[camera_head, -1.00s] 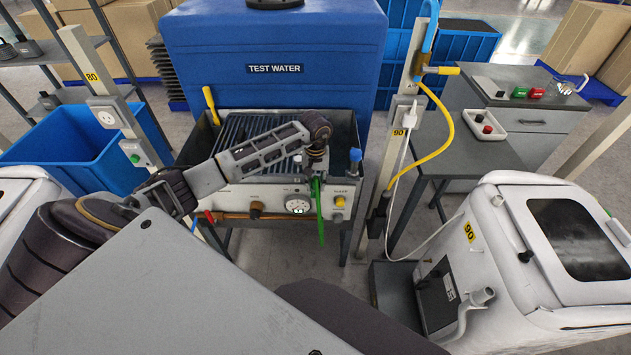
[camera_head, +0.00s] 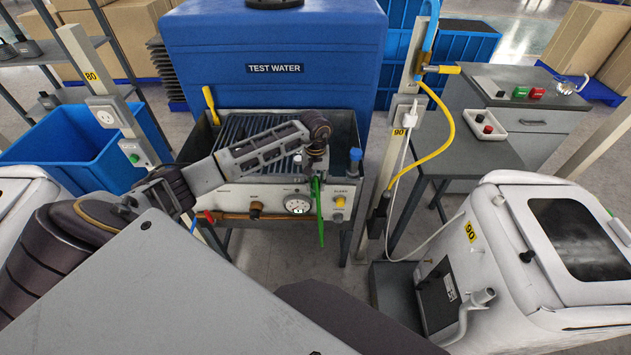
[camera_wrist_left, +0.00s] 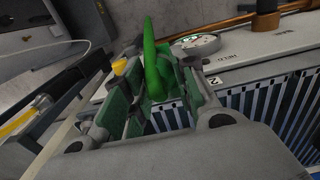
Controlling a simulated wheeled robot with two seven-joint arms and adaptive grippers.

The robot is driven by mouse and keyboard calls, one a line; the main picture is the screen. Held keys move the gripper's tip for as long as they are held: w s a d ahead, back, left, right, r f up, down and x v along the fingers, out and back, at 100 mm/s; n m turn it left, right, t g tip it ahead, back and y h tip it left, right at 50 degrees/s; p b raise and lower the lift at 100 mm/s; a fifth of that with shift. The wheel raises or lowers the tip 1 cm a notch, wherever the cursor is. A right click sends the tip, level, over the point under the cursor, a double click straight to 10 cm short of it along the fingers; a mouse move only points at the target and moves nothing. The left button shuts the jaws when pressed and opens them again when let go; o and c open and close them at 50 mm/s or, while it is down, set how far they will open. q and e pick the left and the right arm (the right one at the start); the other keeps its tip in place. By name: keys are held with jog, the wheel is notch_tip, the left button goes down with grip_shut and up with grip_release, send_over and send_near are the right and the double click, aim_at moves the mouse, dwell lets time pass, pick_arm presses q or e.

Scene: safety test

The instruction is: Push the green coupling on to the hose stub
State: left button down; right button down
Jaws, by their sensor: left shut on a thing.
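My left gripper (camera_head: 315,180) hangs in front of the bench panel, pointing down. It is shut on the green coupling (camera_head: 320,220), whose narrow green length hangs below the fingers. In the left wrist view the green coupling (camera_wrist_left: 152,70) rises between the gripper's fingers (camera_wrist_left: 155,105); its lower part is partly hidden by them. I cannot identify the hose stub for certain. A bent grey pipe end (camera_head: 482,298) sticks out of the white machine at the lower right, well apart from the coupling. My right gripper is not in view.
The bench (camera_head: 345,125) has a dial gauge (camera_head: 298,206), knobs and a copper pipe close to the gripper. A blue TEST WATER tank (camera_head: 275,45) stands behind. A post (camera_head: 400,115) with a yellow hose (camera_head: 447,125) stands right, before the white machine (camera_head: 500,230).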

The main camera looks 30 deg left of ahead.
aim_at(316, 180)
pick_arm(q)
jog(key=shift+f+b, duration=0.55)
jog(key=shift+f, duration=0.05)
dwell(0.6)
jog(key=c, duration=1.1)
grip_release()
jog(key=shift+o, duration=0.2)
notch_tip(316, 180, up, 12)
